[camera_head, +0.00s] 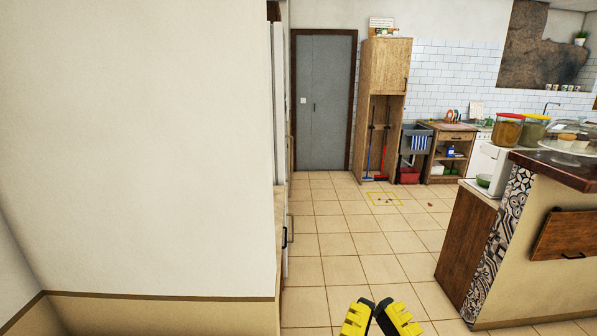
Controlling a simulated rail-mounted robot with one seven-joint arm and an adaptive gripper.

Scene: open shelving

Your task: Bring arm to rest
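My gripper (377,309) shows at the bottom edge of the head view, right of the middle. Two yellow-and-black finger parts are seen there from above, with their dark upper ends close together. The rest of the gripper and my arm is cut off by the frame. I cannot tell whether the fingers are open or shut. No held object is visible. The tiled floor (335,270) lies behind the gripper in the picture.
A plain wall (140,150) fills the left. A counter (545,235) with jars and a glass dome stands at right. A tall wooden cabinet (389,66) and a grey door (325,105) are at the back. Small items lie near a yellow floor outline (384,193). The middle floor is mostly clear.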

